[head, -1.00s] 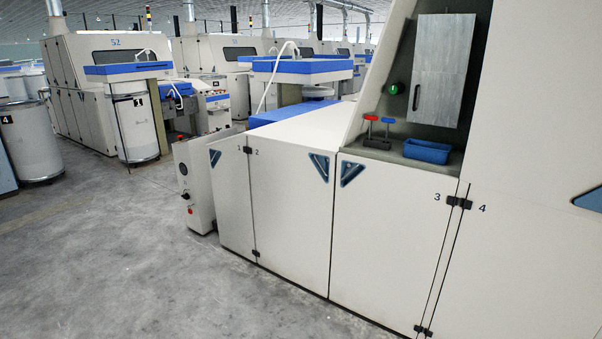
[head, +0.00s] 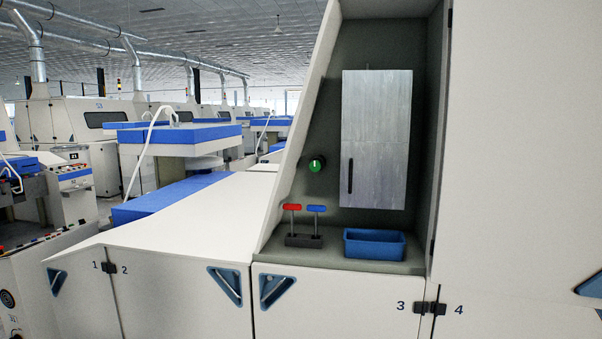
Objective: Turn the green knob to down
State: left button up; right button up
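The green knob (head: 316,164) is small and round, with a dark rim. It is on the grey back wall of the machine's recess, left of a grey metal cabinet door. A pale mark shows on its face, but it is too small to tell exactly which way it points. Neither of my grippers is in the head view, and nothing touches the knob.
Below the knob, a red-topped lever (head: 292,207) and a blue-topped lever (head: 316,208) stand on the recess shelf. A blue bin (head: 375,244) sits right of them. The grey cabinet (head: 375,140) is shut. White machine panels (head: 335,305) rise in front below the shelf.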

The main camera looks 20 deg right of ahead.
aim_at(315, 166)
jog(key=i+j+z, duration=0.1)
jog(key=i+z, duration=0.2)
jog(key=i+j+z, duration=0.3)
jog(key=i, duration=0.2)
jog(key=i+j+z, duration=0.3)
jog(key=i+l, duration=0.05)
jog(key=i, duration=0.05)
